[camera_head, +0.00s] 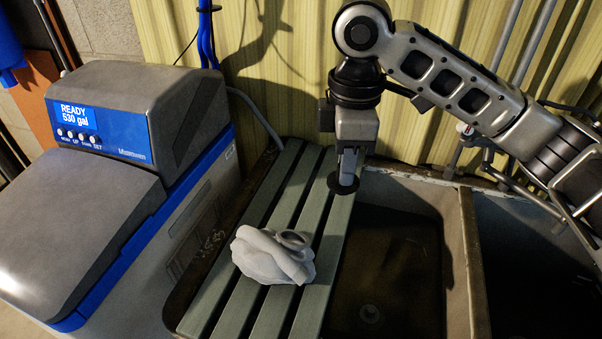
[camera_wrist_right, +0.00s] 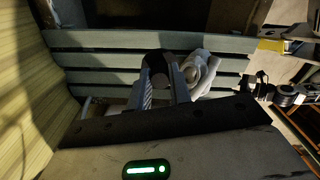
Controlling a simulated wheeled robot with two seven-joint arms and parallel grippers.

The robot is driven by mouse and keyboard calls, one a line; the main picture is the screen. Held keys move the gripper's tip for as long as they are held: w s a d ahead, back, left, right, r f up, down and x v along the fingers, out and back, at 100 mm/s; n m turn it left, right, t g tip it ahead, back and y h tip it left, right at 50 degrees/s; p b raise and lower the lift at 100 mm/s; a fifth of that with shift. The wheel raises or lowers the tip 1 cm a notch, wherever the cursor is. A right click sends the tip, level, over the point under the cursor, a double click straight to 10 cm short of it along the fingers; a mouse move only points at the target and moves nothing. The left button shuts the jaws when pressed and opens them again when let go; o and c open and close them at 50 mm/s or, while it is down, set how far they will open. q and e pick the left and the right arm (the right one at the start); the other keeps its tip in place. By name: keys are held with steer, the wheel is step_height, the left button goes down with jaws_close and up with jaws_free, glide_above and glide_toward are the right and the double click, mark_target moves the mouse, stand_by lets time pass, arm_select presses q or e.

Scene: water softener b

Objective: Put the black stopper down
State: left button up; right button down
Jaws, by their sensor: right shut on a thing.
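The black stopper (camera_head: 343,185) is a dark round disc at the tips of my right gripper (camera_head: 348,168). That gripper is shut on it and points down over the right edge of the green slatted board (camera_head: 278,192), at its far end. I cannot tell whether the stopper touches the board. In the right wrist view the stopper (camera_wrist_right: 154,62) shows as a dark round shape between the fingers (camera_wrist_right: 160,85). My left gripper is not in the head view.
A crumpled white cloth (camera_head: 268,258) lies on the near part of the board, and shows in the wrist view (camera_wrist_right: 203,72). An open sink basin (camera_head: 395,262) lies right of the board. A grey and blue water softener (camera_head: 150,125) stands at left.

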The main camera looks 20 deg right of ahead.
steer(key=w+a+f, duration=0.1)
steer(key=w+f, duration=0.2)
steer(key=w, duration=0.1)
steer(key=w+f, duration=0.3)
steer(key=w+a+f+p, duration=0.1)
steer(key=w+f, duration=0.2)
steer(key=w, duration=0.1)
steer(key=shift+w+a+f, duration=0.1)
steer(key=shift+w+a, duration=0.2)
steer(key=shift+w, duration=0.05)
steer(key=shift+w+f, duration=0.1)
steer(key=shift+f, duration=1.55)
steer(key=c, duration=1.7)
jaws_free()
steer(key=shift+f+p, duration=0.15)
steer(key=shift+p, duration=0.15)
steer(key=o, duration=0.4)
